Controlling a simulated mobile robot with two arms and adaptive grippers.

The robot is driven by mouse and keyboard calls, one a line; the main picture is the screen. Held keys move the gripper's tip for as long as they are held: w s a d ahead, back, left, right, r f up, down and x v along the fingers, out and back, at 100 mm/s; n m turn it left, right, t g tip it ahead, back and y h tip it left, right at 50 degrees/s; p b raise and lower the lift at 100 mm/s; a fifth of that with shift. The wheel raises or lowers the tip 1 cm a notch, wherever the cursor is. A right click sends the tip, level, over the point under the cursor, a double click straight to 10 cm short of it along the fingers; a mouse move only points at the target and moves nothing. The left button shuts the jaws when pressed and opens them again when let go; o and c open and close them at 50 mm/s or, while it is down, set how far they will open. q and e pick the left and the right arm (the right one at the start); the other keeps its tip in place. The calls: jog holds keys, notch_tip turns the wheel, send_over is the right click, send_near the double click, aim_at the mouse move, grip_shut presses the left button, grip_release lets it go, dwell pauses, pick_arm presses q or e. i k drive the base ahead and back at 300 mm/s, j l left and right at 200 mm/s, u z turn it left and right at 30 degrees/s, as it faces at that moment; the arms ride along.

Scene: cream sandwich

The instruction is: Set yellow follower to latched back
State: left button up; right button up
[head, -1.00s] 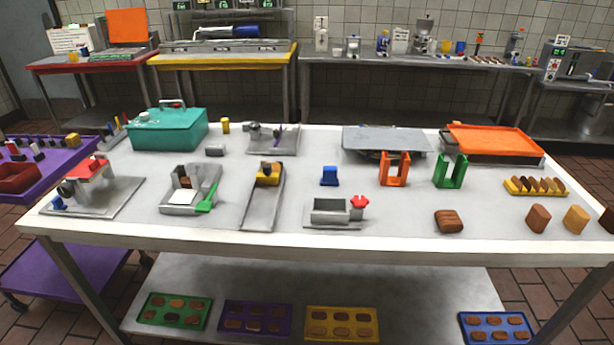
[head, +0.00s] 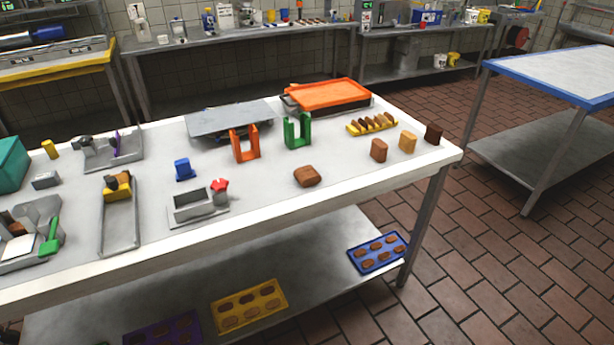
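The yellow follower (head: 119,184) is a small yellow block at the far end of a narrow grey channel tray (head: 119,228) on the white table, left of centre in the head view. A brown piece lies on or against it. I cannot tell from here whether it is latched. Neither of my grippers shows in the head view.
Close by on the table (head: 330,187) stand a grey box with a green lever (head: 50,236), a blue block (head: 183,170) and a grey bin with a red knob (head: 220,186). Orange (head: 245,146) and green (head: 297,132) uprights stand behind. Tiled floor (head: 500,270) is open at right.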

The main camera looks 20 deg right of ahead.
aim_at(114, 193)
jog(key=u, duration=0.55)
jog(key=k+l+u, duration=0.15)
jog(key=l, duration=0.25)
